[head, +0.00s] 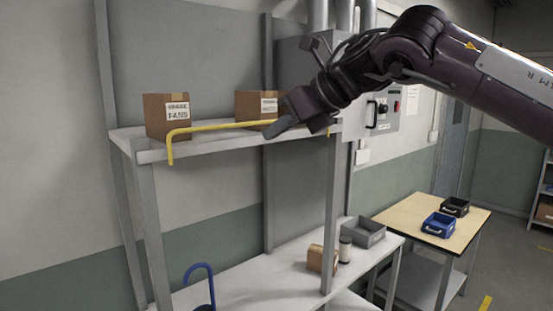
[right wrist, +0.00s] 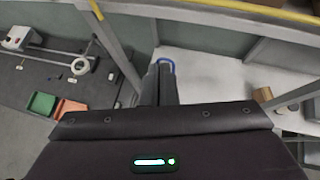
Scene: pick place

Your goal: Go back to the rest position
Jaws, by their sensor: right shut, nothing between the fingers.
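My right gripper (head: 280,122) is in front of the top shelf's front edge in the head view, near the yellow rail. Its fingers are shut with nothing between them. In the right wrist view the shut fingers (right wrist: 160,85) point toward the lower shelf. The right arm reaches in from the upper right. My left gripper is not in either view.
The shelf rack (head: 210,145) has a yellow rail (head: 205,127) and cardboard boxes (head: 167,117) on top. Its lower shelf holds a blue hooked object (head: 198,270), a small box (head: 322,259) and a grey bin (head: 366,232). A table (head: 408,212) stands right.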

